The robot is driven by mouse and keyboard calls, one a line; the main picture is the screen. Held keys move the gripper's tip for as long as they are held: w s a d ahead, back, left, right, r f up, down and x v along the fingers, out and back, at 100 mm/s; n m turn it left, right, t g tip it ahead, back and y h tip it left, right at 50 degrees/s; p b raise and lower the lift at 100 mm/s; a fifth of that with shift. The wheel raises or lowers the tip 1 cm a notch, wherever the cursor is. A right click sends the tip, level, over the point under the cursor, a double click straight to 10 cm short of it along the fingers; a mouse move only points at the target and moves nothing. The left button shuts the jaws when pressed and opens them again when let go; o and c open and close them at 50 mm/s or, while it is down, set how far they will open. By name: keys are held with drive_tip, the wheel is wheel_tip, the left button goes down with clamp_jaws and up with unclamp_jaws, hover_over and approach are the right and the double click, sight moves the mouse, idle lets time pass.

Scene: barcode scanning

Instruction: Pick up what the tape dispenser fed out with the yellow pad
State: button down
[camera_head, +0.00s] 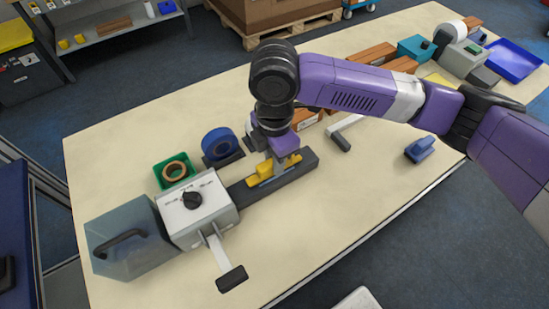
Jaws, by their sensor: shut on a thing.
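The tape dispenser (191,211) is a pale machine with a black knob and a lever (222,262) at its front. A long dark bed (300,165) runs to the right from it. My gripper (278,167) points down over this bed and is shut on the yellow pad (264,169). The pad is low over the bed, with a thin blue edge showing beneath it. I cannot tell whether it touches the bed. No separate strip of tape can be made out; the pad and gripper may cover it.
A blue tape roll (219,142) on a dark stand and a green box (168,164) with a brown roll (175,172) stand behind the bed. A blue hand tool (420,149) lies right. Brown boxes (372,54) and a blue tray (513,60) are farther back.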

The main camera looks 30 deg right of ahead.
drive_tip(key=shift+f, duration=0.55)
idle(1.2)
drive_tip(key=shift+r+p, duration=2.85)
drive_tip(key=shift+r, duration=0.75)
